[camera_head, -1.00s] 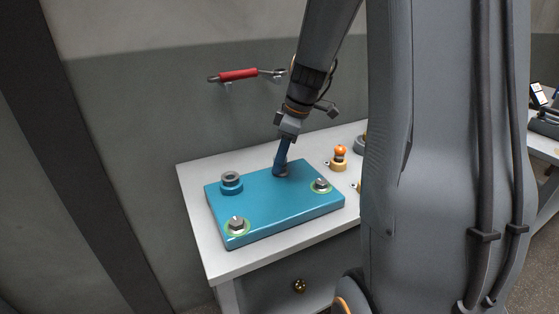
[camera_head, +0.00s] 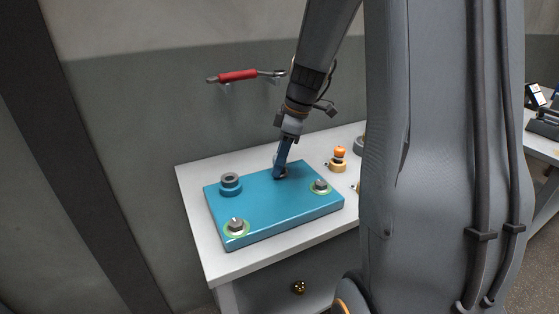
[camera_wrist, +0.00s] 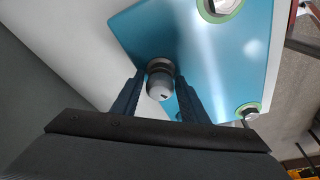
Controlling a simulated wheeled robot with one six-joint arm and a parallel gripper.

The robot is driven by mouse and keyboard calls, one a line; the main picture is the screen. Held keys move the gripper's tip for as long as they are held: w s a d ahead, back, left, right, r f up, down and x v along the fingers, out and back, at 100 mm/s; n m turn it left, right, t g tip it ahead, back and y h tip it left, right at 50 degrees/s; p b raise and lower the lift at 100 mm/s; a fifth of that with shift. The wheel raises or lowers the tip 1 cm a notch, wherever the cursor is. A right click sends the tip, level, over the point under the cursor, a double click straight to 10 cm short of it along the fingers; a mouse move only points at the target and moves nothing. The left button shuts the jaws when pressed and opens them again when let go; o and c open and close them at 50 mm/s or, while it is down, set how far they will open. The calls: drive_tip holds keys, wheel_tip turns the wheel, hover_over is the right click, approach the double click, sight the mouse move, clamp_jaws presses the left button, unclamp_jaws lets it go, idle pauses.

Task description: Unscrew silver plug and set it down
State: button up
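The silver plug (camera_wrist: 160,86) stands on the blue plate (camera_head: 275,208), seated in a dark collar near the plate's far edge. In the head view only a little of the plug (camera_head: 284,173) shows beside my fingers. My gripper (camera_wrist: 160,80) is at the plug, one finger on each side of it. In the head view my gripper (camera_head: 279,172) points down at the plate. The fingers are apart, and a narrow gap seems to show between each finger and the plug. The plug looks upright.
A red-handled wrench (camera_head: 238,75) hangs on the wall.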

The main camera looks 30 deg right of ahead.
drive_tip(key=shift+m, duration=0.6)
drive_tip(key=shift+m+t+p, duration=0.4)
drive_tip(key=shift+m+p, duration=0.15)
drive_tip(key=shift+m, duration=0.25)
drive_tip(key=shift+h, duration=0.3)
drive_tip(key=shift+r+m+p, duration=0.1)
drive_tip(key=shift+m+p, duration=0.3)
drive_tip(key=shift+m, duration=0.5)
drive_tip(key=shift+m+t+h+p, duration=0.3)
drive_tip(key=shift+m+p, duration=0.4)
drive_tip(key=shift+m, duration=0.2)
